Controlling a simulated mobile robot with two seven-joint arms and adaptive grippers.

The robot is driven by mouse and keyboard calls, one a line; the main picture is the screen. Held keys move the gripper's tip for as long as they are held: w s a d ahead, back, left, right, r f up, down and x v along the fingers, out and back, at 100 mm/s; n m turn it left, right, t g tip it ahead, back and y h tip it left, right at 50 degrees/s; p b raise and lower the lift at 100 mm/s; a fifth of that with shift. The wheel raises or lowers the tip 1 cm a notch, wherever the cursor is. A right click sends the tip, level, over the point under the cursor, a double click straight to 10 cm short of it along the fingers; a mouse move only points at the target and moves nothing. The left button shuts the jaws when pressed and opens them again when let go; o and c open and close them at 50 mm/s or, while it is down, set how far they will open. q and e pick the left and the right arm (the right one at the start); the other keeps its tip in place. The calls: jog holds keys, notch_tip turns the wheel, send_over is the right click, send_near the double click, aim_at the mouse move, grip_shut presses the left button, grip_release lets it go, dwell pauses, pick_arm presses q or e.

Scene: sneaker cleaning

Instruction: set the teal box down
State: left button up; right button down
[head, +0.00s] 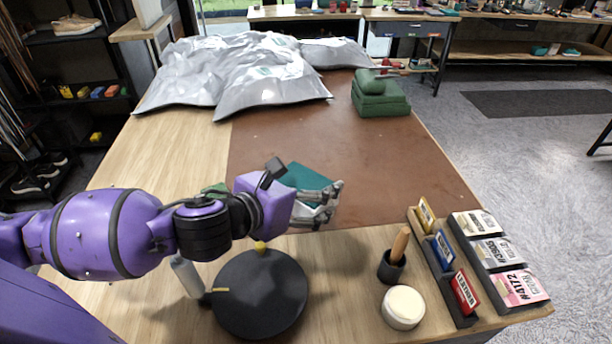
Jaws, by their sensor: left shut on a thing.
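The teal box (303,175) shows just beyond my left gripper (322,204), over the near part of the brown mat (310,130). My left gripper is shut on the teal box, with its fingers at the box's near right side. The wrist and fingers hide the near part of the box. I cannot tell whether its underside touches the mat. My right gripper is not in view.
A black round turntable (261,295) stands under my left forearm. A wooden-handled brush (398,247), a white round tin (403,307) and card holders (440,260) stand at right. Silver bags (245,70) and green folded cloths (380,98) lie farther back. The mat's middle is clear.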

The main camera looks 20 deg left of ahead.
pick_arm(q)
jog(key=w+a+f, duration=0.2)
jog(key=a+f, duration=0.1)
jog(key=w+a+f, duration=0.2)
jog(key=a+f, duration=0.1)
jog(key=a, duration=0.1)
jog(key=w+a+f, duration=0.3)
jog(key=a, duration=0.1)
jog(key=shift+w, duration=0.1)
jog(key=f, duration=0.3)
jog(key=shift+w+a+f, duration=0.2)
jog(key=shift+a, duration=0.05)
jog(key=shift+f, duration=0.35)
jog(key=o, duration=1.3)
jog(key=shift+o, duration=0.2)
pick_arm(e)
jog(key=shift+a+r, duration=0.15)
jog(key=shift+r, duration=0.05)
pick_arm(q)
jog(key=shift+r, duration=0.1)
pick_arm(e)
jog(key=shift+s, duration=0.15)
